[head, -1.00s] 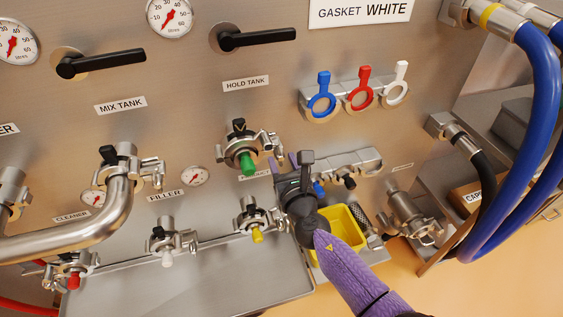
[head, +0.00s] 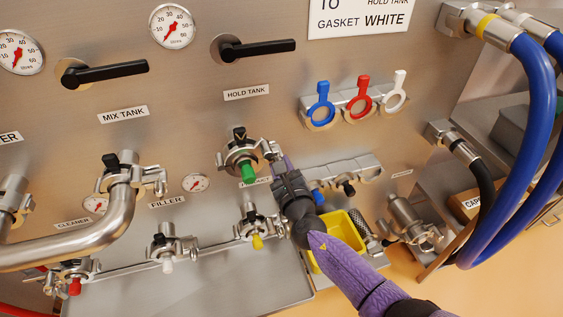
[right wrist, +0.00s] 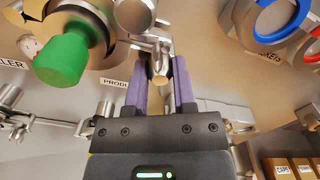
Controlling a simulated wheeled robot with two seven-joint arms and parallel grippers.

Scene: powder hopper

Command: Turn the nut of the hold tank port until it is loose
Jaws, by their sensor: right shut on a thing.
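The hold tank port (head: 240,158) is a steel clamped fitting with a green plug (head: 247,172), below the HOLD TANK label. In the right wrist view the green plug (right wrist: 75,60) is at the upper left. The port's nut (right wrist: 160,70) is on the clamp's right side, between my finger pads. My right gripper (head: 284,163) reaches it from below right and is shut on the nut; it also shows in the right wrist view (right wrist: 160,66). In the head view the gripper largely hides the nut. My left gripper is not in view.
A yellow bin (head: 347,232) stands behind my right forearm. Blue, red and white gaskets (head: 362,98) hang at upper right. A port with a yellow plug (head: 255,238) is at lower left of my gripper. Blue hoses (head: 545,110) curve down at far right.

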